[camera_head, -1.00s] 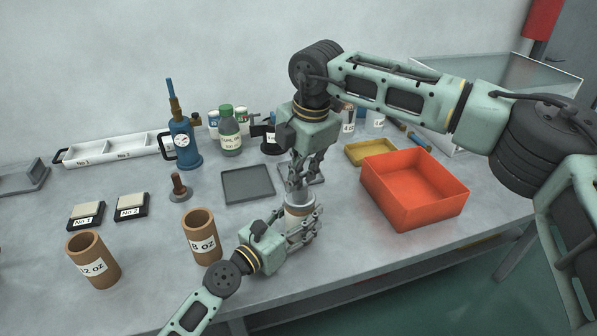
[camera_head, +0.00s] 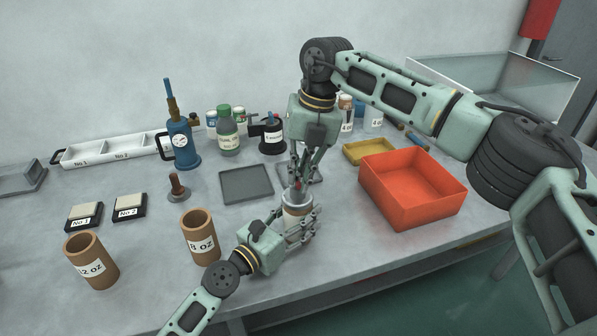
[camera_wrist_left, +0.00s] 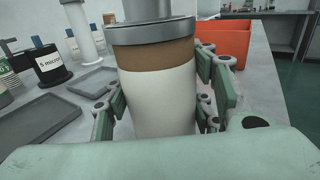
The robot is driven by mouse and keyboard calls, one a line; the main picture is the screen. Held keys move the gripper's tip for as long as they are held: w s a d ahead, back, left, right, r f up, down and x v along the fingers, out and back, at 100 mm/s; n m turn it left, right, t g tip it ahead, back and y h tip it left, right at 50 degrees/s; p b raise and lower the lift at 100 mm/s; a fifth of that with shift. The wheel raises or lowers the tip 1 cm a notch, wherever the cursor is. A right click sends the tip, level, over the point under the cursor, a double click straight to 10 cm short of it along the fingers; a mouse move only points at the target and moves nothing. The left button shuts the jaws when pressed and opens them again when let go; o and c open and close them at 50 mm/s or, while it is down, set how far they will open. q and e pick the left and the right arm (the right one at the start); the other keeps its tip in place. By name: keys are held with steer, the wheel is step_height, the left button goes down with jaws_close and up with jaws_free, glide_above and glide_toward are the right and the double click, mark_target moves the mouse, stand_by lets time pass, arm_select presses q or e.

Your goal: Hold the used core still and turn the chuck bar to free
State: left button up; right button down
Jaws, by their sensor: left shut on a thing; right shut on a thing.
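The used core (camera_head: 296,225) is a brown cylinder with a pale label and a grey metal chuck on top. It stands upright near the front of the table. My left gripper (camera_head: 300,228) is shut around its sides; the left wrist view shows the core (camera_wrist_left: 160,98) between the fingers. My right gripper (camera_head: 299,182) points down above the core, shut on the chuck bar. The bar is mostly hidden by the fingers; a small red part shows between them. The grey chuck (camera_wrist_left: 152,29) sits on the core's top in the left wrist view.
An orange bin (camera_head: 413,207) stands to the right, with a yellow tray (camera_head: 369,151) behind it. An 8 OZ core (camera_head: 201,238) and a 12 OZ core (camera_head: 91,262) stand at left. A flat grey tray (camera_head: 246,184) lies behind the used core.

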steer(key=shift+n, duration=0.9)
stand_by(0.5)
steer(key=c, duration=1.9)
jaws_free()
steer(key=shift+c, duration=0.2)
step_height(320, 180, up, 12)
steer(key=d, duration=0.2)
steer(key=shift+w+d, duration=0.2)
steer(key=shift+o, duration=0.2)
steer(key=shift+a+f, duration=0.1)
